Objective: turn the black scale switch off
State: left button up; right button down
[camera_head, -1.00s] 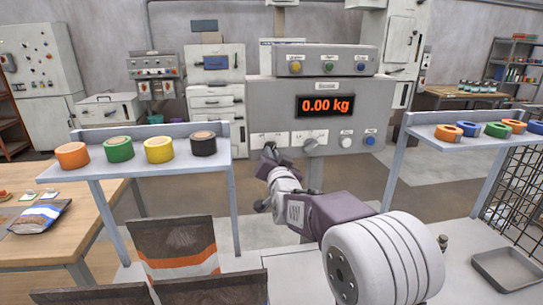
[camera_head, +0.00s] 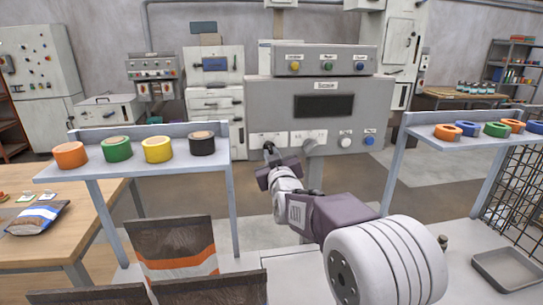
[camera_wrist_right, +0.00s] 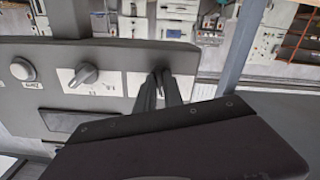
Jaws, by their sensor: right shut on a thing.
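The grey scale cabinet (camera_head: 262,105) stands ahead, and its display (camera_head: 324,106) is dark. The black scale switch sits on the white plate at the left end of the cabinet's lower row. It is mostly hidden between my fingertips. My right gripper (camera_head: 269,149) reaches the cabinet front and is shut on the switch. In the right wrist view the two dark fingers of the right gripper (camera_wrist_right: 161,78) close together at the white plate. The switch's exact position is hard to see. My left gripper is not in view.
Right of the switch are a grey rotary knob (camera_head: 310,146), a white button (camera_head: 345,142) and a blue button (camera_head: 370,140). Shelves with coloured tape rolls flank the cabinet, left (camera_head: 100,172) and right (camera_head: 480,143). Brown bags (camera_head: 172,240) stand in the foreground.

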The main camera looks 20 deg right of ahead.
jog(key=shift+d+n, duration=0.1)
jog(key=shift+n, duration=1.4)
jog(key=c, duration=1.5)
grip_release()
jog(key=shift+o, duration=0.2)
jog(key=v, duration=0.9)
jog(key=shift+b, duration=0.3)
